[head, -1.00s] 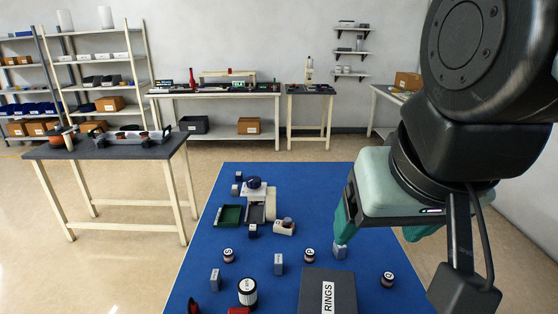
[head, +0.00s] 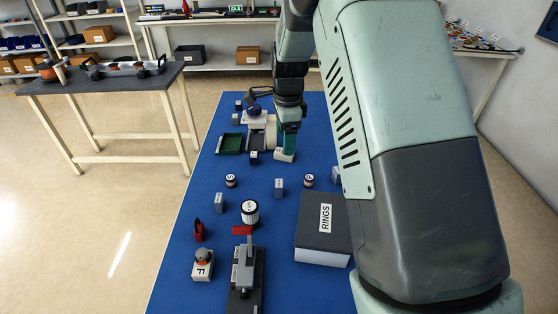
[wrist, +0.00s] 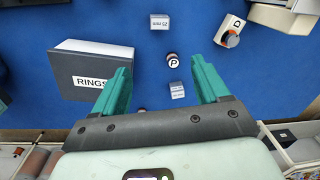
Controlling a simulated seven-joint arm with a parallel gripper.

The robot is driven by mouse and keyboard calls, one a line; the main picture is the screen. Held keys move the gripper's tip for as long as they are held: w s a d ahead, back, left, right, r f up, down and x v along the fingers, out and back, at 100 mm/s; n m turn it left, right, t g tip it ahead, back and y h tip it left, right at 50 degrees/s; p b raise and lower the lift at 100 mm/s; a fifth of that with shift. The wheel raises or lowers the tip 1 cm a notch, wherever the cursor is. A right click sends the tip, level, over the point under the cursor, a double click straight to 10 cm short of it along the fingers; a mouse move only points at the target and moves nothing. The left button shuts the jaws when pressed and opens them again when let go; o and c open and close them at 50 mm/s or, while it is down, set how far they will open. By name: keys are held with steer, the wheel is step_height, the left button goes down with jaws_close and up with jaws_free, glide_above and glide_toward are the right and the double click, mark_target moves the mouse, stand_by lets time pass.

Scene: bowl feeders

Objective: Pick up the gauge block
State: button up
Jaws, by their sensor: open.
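Several small grey, labelled blocks stand on the blue mat (head: 175,285); which label is the gauge block I cannot tell. In the head view one block (head: 219,202) is at left, one (head: 279,187) mid-mat, and one (head: 336,175) partly hidden behind my arm. In the wrist view one block (wrist: 177,90) shows between my open fingers, nearer the right one, and another (wrist: 160,22) lies beyond them. My gripper (wrist: 160,65) is open and empty, above the mat. In the head view it (head: 288,145) appears near the white knob unit (head: 284,157), partly hiding it.
A dark RINGS box (head: 312,235) stands near my arm. A round P-marked part (wrist: 172,60) is beside the block between my fingers. A white cylinder (head: 250,213), an S-marked part (head: 231,181) and a green tray (head: 231,143) stand on the mat.

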mark_target(279, 183)
steer(key=f+m, duration=0.1)
steer(key=f, duration=0.3)
steer(key=w+a+f, duration=0.1)
steer(key=f, duration=0.4)
steer(key=f+m, duration=0.1)
steer(key=f, duration=0.4)
steer(key=shift+w+a+f+m+g, duration=0.1)
steer(key=shift+w+a+m+g, duration=0.2)
steer(key=shift+g, duration=0.1)
steer(key=f, duration=0.5)
steer(key=shift+s+f, duration=0.2)
steer(key=shift+f, duration=0.1)
steer(key=c, duration=1.1)
